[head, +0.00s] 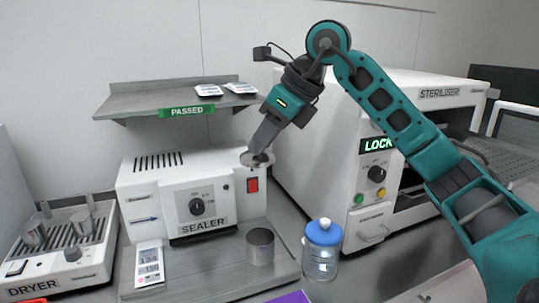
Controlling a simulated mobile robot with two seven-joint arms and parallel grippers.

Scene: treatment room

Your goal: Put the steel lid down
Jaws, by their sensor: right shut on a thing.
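My right gripper (259,153) reaches in from the right and points down. It is shut on the steel lid (268,161), a thin round disc. The fingers hide the middle of the lid. The lid hangs in front of the upper right part of the sealer (151,189), near its red switch. A steel canister (260,249) stands upright on the grey board below the lid, with a clear gap between them. My left gripper is out of view.
A blue-capped clear jar (322,252) stands right of the canister. The steriliser (335,150) is at the right. A shelf (150,101) is above the sealer. A label card (149,264) lies at the left of the board, which has bare room between card and canister.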

